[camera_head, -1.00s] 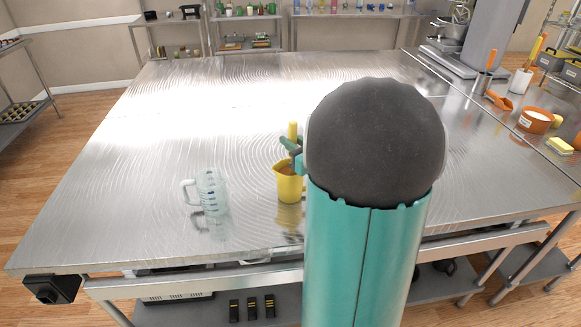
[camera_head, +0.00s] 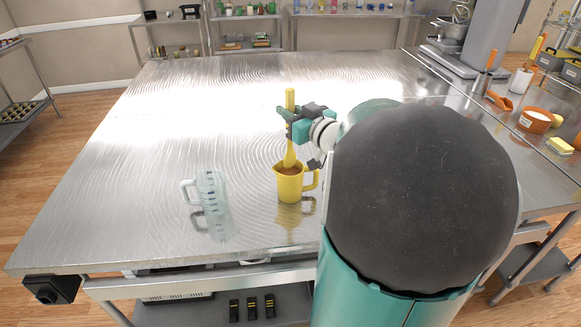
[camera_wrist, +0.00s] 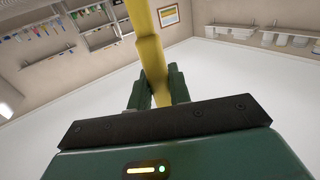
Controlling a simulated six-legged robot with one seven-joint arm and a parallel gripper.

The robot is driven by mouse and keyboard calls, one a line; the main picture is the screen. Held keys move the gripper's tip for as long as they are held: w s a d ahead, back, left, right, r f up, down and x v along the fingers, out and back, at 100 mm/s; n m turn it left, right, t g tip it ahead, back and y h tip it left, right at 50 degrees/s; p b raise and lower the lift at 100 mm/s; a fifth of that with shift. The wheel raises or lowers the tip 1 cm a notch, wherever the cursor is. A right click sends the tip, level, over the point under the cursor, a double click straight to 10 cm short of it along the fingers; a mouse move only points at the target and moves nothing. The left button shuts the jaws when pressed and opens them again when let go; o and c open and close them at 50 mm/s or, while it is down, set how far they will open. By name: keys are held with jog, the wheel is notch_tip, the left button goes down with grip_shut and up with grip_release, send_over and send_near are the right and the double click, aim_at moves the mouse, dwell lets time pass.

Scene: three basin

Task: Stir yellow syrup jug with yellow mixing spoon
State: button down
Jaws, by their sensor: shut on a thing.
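The yellow syrup jug (camera_head: 290,188) stands upright on the steel table in the head view, its handle to the right and brown liquid visible inside. My gripper (camera_head: 289,121) is above the jug, shut on the yellow mixing spoon (camera_head: 290,100). The spoon is upright, and its wide lower end is at the jug's mouth; I cannot tell how far its tip reaches into the liquid. In the wrist view the spoon (camera_wrist: 152,60) passes between the two green fingers of my gripper (camera_wrist: 159,88). The jug is not seen in the wrist view.
A clear measuring jug (camera_head: 211,190) stands on the table left of the yellow jug. An orange container (camera_head: 536,121), an orange scoop (camera_head: 499,101) and a yellow sponge (camera_head: 560,146) are at the far right. The table's middle and back are clear.

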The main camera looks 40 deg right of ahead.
aim_at(292, 91)
jog(key=shift+r, duration=2.7)
jog(key=shift+s, duration=0.1)
